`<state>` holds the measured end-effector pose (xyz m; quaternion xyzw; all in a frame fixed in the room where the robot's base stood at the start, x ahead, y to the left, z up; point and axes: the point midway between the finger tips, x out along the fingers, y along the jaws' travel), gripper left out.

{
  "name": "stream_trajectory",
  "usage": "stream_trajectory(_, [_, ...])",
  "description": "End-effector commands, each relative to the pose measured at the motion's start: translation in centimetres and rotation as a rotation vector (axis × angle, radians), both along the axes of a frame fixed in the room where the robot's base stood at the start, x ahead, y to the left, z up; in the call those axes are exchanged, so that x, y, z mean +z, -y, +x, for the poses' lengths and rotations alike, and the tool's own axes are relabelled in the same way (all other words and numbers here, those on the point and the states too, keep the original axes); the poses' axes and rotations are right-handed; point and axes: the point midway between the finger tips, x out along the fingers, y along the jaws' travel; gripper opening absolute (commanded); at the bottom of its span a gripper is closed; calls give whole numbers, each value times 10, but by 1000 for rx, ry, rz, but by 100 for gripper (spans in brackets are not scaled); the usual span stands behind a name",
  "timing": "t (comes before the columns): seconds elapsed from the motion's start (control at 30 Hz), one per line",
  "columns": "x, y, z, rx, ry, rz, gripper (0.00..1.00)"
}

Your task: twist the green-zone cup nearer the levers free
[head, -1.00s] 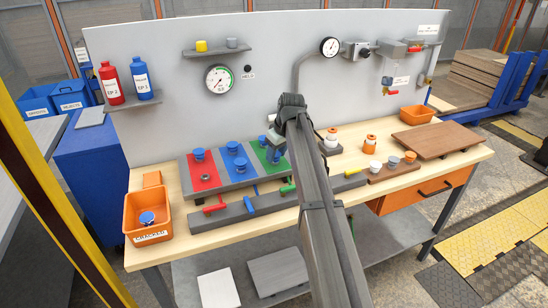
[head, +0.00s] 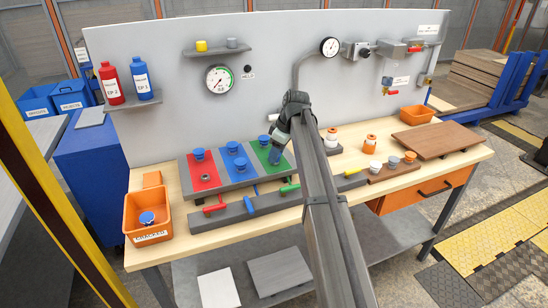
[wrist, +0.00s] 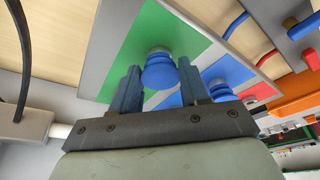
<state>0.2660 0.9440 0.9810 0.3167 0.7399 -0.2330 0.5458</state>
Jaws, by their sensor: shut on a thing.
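My gripper (head: 279,152) leans at a tilt over the green zone (head: 262,151) of the coloured board. In the wrist view its two blue fingers (wrist: 160,88) stand on either side of a blue cup (wrist: 160,72) and are shut on it. A pale round part shows between this cup and the green surface (wrist: 190,42); I cannot tell whether the cup is still seated. In the head view my gripper hides most of it. Another blue cup (head: 263,139) stands at the back of the green zone. The levers are red (head: 214,208), blue (head: 249,206) and green (head: 289,188).
The blue zone holds two blue cups (head: 240,164). The red zone has one cup (head: 198,154) and a bare fitting (head: 205,177). An orange CRACKED bin (head: 148,231) with a blue cup stands left. Small cups on a wooden rack (head: 391,172) stand right.

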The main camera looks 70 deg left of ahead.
Motion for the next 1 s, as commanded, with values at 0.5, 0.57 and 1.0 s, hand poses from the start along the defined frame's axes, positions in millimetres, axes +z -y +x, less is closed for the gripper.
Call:
stream_trajectory(0.5, [0,-2,2,258,0,-1,64])
stream_trajectory(0.57, [0,-1,1,258,0,-1,70])
stream_trajectory(1.0, [8,-1,4,255,1,0,75])
